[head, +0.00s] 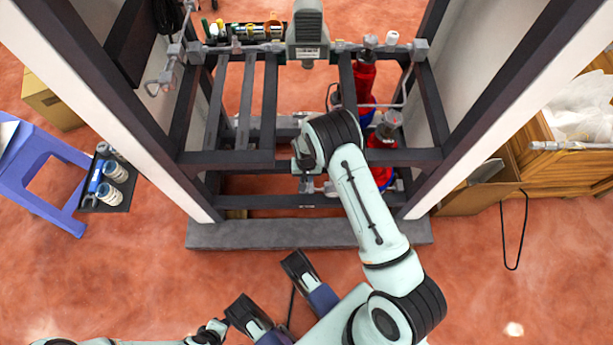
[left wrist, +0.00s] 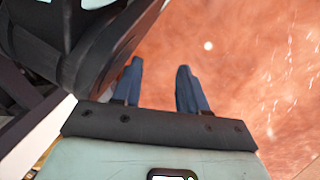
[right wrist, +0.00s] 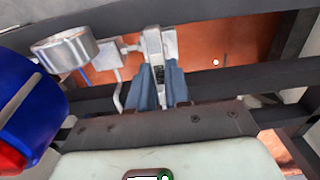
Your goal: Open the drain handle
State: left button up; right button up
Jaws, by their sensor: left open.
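The drain handle (right wrist: 154,45) is a light grey, narrow lever in the right wrist view. It stands between the two blue fingers of my right gripper (right wrist: 160,72), which are close together with the lever filling the gap. The lower part of the lever is hidden by the fingers. In the head view my right arm reaches down into the dark frame, and its wrist largely hides the handle area. My left gripper (left wrist: 160,72) has its fingers apart and nothing between them, over bare floor.
A dark metal frame (head: 228,158) with crossbars surrounds my right wrist. A metal cylinder (right wrist: 64,49) and a blue-and-red vessel (right wrist: 35,118) stand left of the right gripper. A blue stool (head: 38,165) stands at the left. Open red floor (head: 520,300) lies in front.

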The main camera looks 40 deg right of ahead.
jog(key=o, duration=0.3)
jog(key=shift+o, duration=0.2)
pick_arm(q)
jog(key=w+d+r+t+p, duration=0.1)
jog(key=w+d+r+p, duration=0.1)
jog(key=r, duration=0.4)
jog(key=shift+w+p, duration=0.7)
jog(key=shift+p, duration=0.25)
pick_arm(e)
notch_tip(320, 180, up, 13)
jog(key=shift+r, duration=0.2)
pick_arm(q)
jog(key=shift+a, duration=0.1)
